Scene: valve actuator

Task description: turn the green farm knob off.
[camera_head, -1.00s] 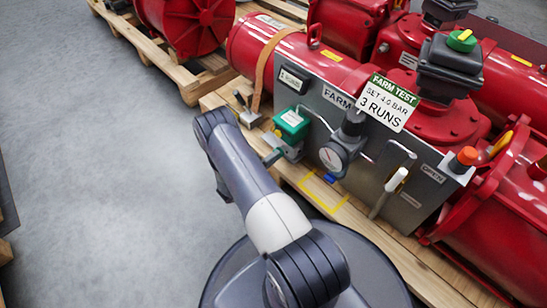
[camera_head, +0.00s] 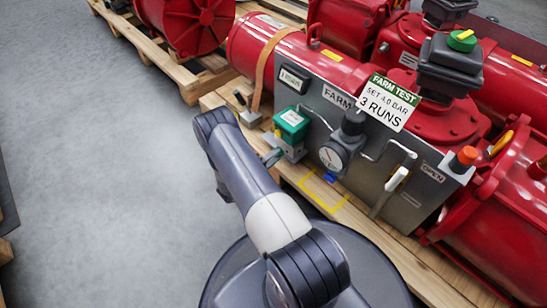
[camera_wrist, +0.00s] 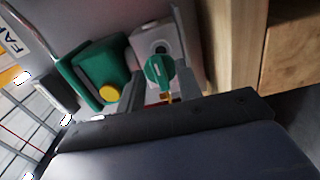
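The green knob (camera_wrist: 158,72) shows in the wrist view, mounted on a pale grey block (camera_wrist: 150,38). My gripper (camera_wrist: 160,90) is open, with one finger on each side of the knob. The right finger is very close to the knob; I cannot tell if it touches. A green box with a yellow round button (camera_wrist: 110,93) sits just left of the knob in the wrist view.
The grey panel (camera_head: 325,118) carries a pressure gauge (camera_head: 334,156), a white-handled lever (camera_head: 396,179) and an orange button (camera_head: 466,157). A hanging sign (camera_head: 388,102) reads "FARM TEST". Red actuators stand behind on a wooden pallet (camera_head: 420,262). The floor (camera_head: 100,180) at left is clear.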

